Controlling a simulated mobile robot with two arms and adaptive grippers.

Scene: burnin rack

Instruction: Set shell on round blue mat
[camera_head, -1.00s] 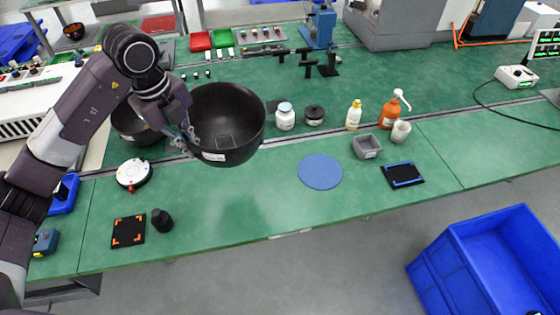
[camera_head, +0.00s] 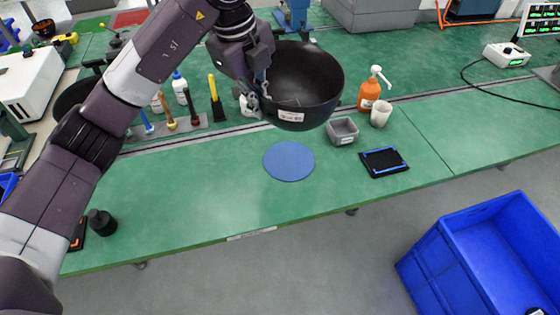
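The shell is a large black bowl-shaped piece (camera_head: 310,85) with a small white label on its near side. My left gripper (camera_head: 262,92) is shut on its left rim and holds it in the air, tilted with its opening partly toward me. The round blue mat (camera_head: 289,161) lies flat and empty on the green table (camera_head: 195,195), below the shell and slightly left of it in the picture. The shell hides part of the table behind it. My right gripper is not in view.
A grey square bin (camera_head: 343,131), a light cup (camera_head: 380,114), an orange pump bottle (camera_head: 370,92) and a black tray with blue edging (camera_head: 384,161) stand right of the mat. A black knob-like piece (camera_head: 102,222) is at the front left. A blue crate (camera_head: 480,255) is on the floor.

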